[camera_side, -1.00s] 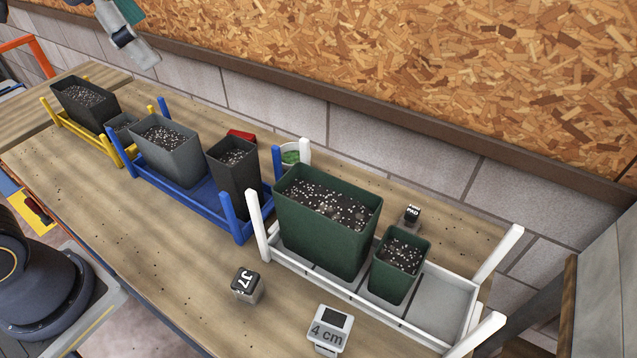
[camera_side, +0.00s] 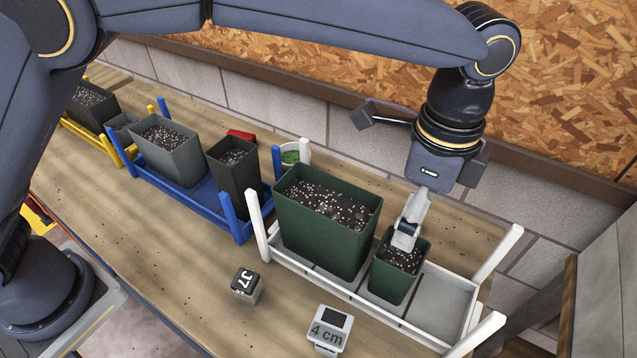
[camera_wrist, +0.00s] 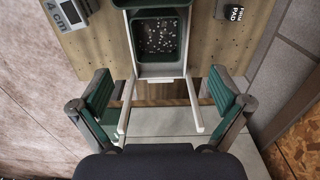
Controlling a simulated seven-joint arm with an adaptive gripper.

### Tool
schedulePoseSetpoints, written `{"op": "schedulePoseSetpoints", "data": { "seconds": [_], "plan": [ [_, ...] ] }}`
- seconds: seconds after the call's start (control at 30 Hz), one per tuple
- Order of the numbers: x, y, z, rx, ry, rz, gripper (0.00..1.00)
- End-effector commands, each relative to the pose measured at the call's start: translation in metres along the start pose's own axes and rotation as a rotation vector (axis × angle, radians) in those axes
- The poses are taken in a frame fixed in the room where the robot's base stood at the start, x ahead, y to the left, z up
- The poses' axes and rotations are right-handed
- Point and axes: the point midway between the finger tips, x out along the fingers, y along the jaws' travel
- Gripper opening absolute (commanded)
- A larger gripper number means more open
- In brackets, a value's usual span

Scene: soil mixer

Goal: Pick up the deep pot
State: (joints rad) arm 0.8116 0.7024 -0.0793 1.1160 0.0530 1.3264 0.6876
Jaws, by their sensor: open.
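Several soil-filled pots stand in trays, and no label marks one as the deep pot. A tall, narrow dark pot (camera_side: 236,188) stands upright at the right end of the blue tray (camera_side: 190,200). A small green pot (camera_side: 392,280) and a large green pot (camera_side: 322,238) stand in the white tray (camera_side: 445,292). My gripper (camera_side: 404,240) points down over the small green pot; its height above the soil is unclear. In the wrist view, my gripper (camera_wrist: 162,108) has its green-padded fingers wide apart and empty, with the small green pot (camera_wrist: 158,38) ahead between them.
A grey pot (camera_side: 168,152) stands in the blue tray. A yellow tray (camera_side: 98,146) with a dark pot (camera_side: 88,103) is far left. White corner posts (camera_side: 497,254) rise around the white tray.

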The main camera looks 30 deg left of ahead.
Motion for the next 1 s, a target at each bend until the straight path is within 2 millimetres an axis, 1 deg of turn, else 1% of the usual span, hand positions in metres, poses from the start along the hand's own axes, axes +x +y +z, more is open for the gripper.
{"op": "schedulePoseSetpoints", "data": {
  "seconds": [0.03, 0.1, 0.2, 0.3, 0.53, 0.7, 0.8, 0.9, 1.0],
  "plan": [
    [0.013, 0.001, 0.001, 0.001, -0.004, 0.003, 1.00],
    [0.030, 0.001, 0.001, 0.000, -0.004, 0.003, 1.00],
    [0.051, 0.001, 0.001, 0.000, -0.003, 0.002, 1.00],
    [0.067, 0.001, 0.000, -0.001, -0.001, 0.002, 1.00],
    [0.085, 0.001, 0.001, -0.002, -0.001, 0.001, 1.00],
    [0.112, 0.005, 0.002, -0.001, -0.002, 0.001, 1.00],
    [0.124, 0.005, 0.002, -0.003, 0.000, 0.000, 1.00],
    [0.129, 0.004, 0.001, -0.003, 0.001, 0.000, 1.00],
    [0.129, 0.004, 0.001, -0.002, 0.002, -0.001, 1.00]
  ]
}}
